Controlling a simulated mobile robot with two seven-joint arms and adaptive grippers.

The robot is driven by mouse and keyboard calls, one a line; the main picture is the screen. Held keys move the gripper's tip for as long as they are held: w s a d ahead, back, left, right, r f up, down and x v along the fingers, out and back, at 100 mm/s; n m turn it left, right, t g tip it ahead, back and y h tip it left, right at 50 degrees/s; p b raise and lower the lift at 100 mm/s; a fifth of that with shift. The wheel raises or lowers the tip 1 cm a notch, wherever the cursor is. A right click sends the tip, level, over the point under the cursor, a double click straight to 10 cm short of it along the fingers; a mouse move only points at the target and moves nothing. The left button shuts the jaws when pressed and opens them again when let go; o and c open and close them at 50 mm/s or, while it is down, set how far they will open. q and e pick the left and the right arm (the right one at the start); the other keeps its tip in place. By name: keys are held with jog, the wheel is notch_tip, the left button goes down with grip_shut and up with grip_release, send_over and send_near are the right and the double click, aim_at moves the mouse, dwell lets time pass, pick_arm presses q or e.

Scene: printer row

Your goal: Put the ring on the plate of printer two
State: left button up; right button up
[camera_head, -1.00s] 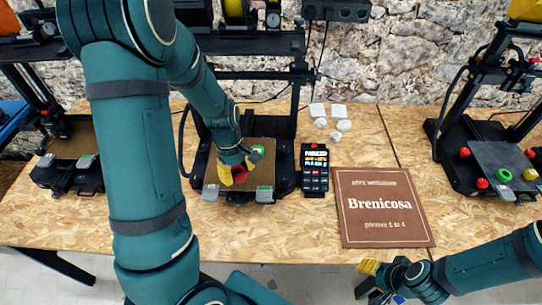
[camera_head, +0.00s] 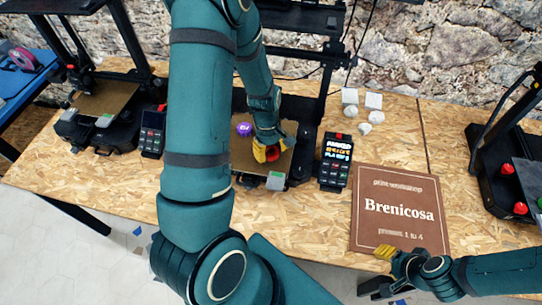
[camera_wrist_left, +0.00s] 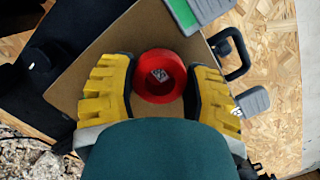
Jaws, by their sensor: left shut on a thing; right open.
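A red ring (camera_head: 272,154) is between the yellow fingers of my left gripper (camera_head: 268,153), over the tan plate (camera_head: 246,160) of the middle printer. In the left wrist view the ring (camera_wrist_left: 160,77) sits between both fingers, which are shut on it from its sides, and a small patterned tag shows in its opening. I cannot tell whether the ring touches the plate (camera_wrist_left: 100,60). I see no clear number on this printer. My right gripper (camera_head: 385,252) is open and empty beside the brown sign's front edge.
A control box (camera_head: 335,162) stands right of the plate. The brown sign (camera_head: 400,211) and small white pieces (camera_head: 362,115) lie further right. Another printer's plate (camera_head: 105,98) is at left. A purple round patch (camera_head: 244,129) beside my left wrist is unclear.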

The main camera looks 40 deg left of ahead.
aim_at(271, 154)
pick_arm(q)
notch_tip(271, 154, down, 3)
jog(key=shift+r, duration=0.2)
pick_arm(e)
jog(key=shift+f, duration=0.3)
pick_arm(q)
jog(key=shift+f, duration=0.1)
pick_arm(e)
jog(key=shift+w, duration=0.1)
pick_arm(q)
jog(key=shift+f+b, duration=0.2)
jog(key=shift+b, duration=0.15)
pick_arm(e)
jog(key=shift+f, duration=0.2)
pick_arm(q)
jog(key=o, duration=0.8)
jog(key=shift+c, duration=0.2)
jog(key=shift+r, duration=0.1)
pick_arm(e)
jog(key=shift+r, duration=0.1)
